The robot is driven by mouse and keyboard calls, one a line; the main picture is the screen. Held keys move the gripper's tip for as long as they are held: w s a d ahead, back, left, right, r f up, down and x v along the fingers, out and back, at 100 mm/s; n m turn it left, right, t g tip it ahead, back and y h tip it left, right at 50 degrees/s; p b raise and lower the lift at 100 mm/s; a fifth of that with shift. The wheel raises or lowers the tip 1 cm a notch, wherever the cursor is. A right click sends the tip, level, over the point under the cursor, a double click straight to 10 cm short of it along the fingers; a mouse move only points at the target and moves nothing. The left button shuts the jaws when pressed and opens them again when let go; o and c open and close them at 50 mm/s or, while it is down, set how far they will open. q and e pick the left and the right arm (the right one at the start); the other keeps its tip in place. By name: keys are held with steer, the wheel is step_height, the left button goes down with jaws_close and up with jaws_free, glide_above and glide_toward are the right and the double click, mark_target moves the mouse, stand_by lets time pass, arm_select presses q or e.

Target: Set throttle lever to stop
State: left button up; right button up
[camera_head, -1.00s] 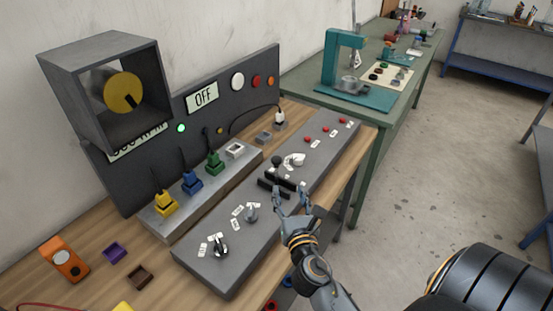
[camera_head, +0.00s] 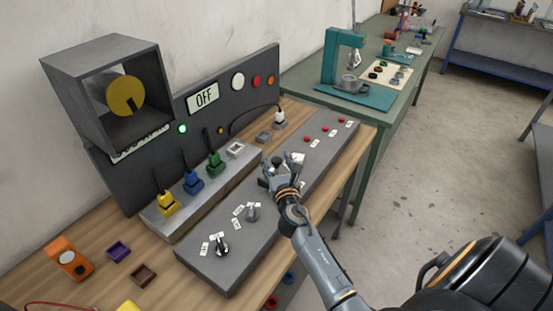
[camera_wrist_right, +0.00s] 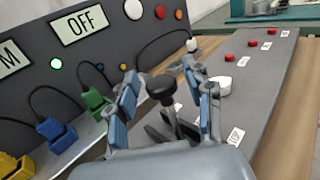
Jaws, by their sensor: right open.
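The throttle lever, with a dark round knob (camera_wrist_right: 162,88) on a grey stem, stands in a dark slotted base on the grey control panel (camera_head: 215,265). In the right wrist view the knob is between the two open fingers of my right gripper (camera_wrist_right: 166,95), with visible gaps on both sides. In the head view my right gripper (camera_head: 283,165) is over the lever and hides much of it and its base. My left gripper is not in view.
Behind stands an upright panel with an OFF display (camera_head: 203,97) and a lit green lamp (camera_head: 182,129). Yellow, blue and green plugs (camera_head: 214,164) with cables sit on a metal block beside the control panel. Rotary knobs (camera_head: 221,244) and red buttons (camera_head: 324,132) flank the lever.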

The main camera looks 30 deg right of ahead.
steer(key=shift+w, duration=0.15)
steer(key=shift+c, duration=0.4)
jaws_close()
steer(key=shift+f, duration=0.1)
steer(key=shift+d+f+b, duration=0.1)
steer(key=shift+b, duration=0.2)
steer(key=s+m+t+h+b, duration=0.1)
steer(key=b, duration=0.5)
steer(key=s+d+f+m+t+h+b, duration=0.1)
steer(key=s+m+b, duration=0.1)
steer(key=b, duration=0.5)
steer(key=s+d+f+m+t+b, duration=0.1)
steer(key=m+b, duration=0.1)
steer(key=b, duration=0.4)
steer(key=shift+s+h, duration=0.4)
steer(key=shift+s+r+m+b, duration=0.2)
steer(key=shift+m+b, duration=0.1)
steer(key=shift+b, duration=0.5)
